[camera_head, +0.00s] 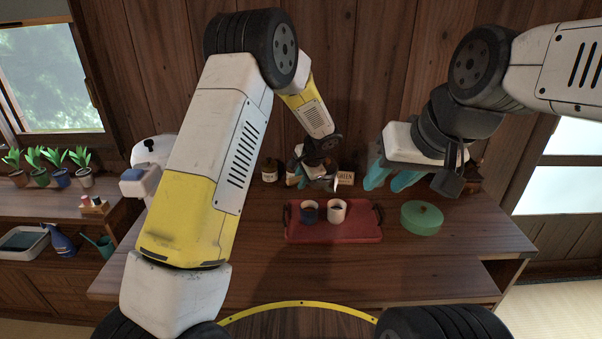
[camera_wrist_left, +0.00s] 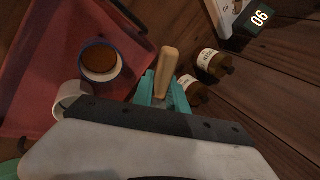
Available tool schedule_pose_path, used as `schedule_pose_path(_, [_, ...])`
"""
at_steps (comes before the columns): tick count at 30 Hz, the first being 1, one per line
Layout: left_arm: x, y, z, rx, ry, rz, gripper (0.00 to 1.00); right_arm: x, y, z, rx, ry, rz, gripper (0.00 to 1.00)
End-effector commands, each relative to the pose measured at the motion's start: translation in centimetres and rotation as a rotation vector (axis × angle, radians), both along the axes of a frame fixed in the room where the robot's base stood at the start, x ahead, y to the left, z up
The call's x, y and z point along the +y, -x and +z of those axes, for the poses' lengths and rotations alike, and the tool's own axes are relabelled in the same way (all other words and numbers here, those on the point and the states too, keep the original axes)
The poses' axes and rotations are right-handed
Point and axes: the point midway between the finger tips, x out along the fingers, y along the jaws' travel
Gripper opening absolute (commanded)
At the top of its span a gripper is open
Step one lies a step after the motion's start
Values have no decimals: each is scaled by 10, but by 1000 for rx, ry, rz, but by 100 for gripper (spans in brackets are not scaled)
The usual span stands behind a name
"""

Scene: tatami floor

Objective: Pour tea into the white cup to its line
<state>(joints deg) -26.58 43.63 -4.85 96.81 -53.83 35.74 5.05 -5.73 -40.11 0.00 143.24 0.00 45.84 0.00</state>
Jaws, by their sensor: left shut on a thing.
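The white cup (camera_head: 337,214) stands upright on the red tray (camera_head: 365,232), right of a dark blue cup (camera_head: 309,217). A dark patch shows inside the white cup; its line and level cannot be made out. In the left wrist view the white cup (camera_wrist_left: 68,96) is partly hidden by my gripper, and the blue cup (camera_wrist_left: 86,58) has brown contents. My left gripper (camera_head: 325,183) is behind the cups. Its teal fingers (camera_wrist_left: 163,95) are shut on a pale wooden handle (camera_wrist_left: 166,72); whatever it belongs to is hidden. My right gripper (camera_head: 390,180) is open and empty, right of the tray.
A green round lidded pot (camera_head: 421,219) stands right of the tray. Brown labelled bottles (camera_wrist_left: 209,64) and a device with a digit display (camera_wrist_left: 261,18) are near my left gripper. Potted plants (camera_head: 50,170) sit on a left shelf. The table front is clear.

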Motion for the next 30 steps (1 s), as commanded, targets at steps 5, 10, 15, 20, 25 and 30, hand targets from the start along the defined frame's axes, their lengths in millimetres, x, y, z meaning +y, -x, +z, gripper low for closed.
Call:
schedule_pose_path(5, [-1, 0, 2, -8, -2, 1, 0, 0, 0, 0, 0, 0, 0, 36])
schedule_pose_path(10, [-1, 0, 2, -14, -4, -1, 0, 0, 0, 0, 0, 0, 0, 36])
schedule_pose_path(15, [-1, 0, 3, -19, -9, -1, 0, 0, 0, 0, 0, 0, 0, 36])
schedule_pose_path(20, [-1, 0, 4, -25, -11, 0, 0, 0, 0, 0, 0, 0, 0, 36])
schedule_pose_path(25, [-1, 0, 4, -30, -14, 1, 0, 0, 0, 0, 0, 0, 0, 36])
schedule_pose_path(30, [-1, 0, 5, -35, -17, 0, 0, 0, 0, 0, 0, 0, 0, 36])
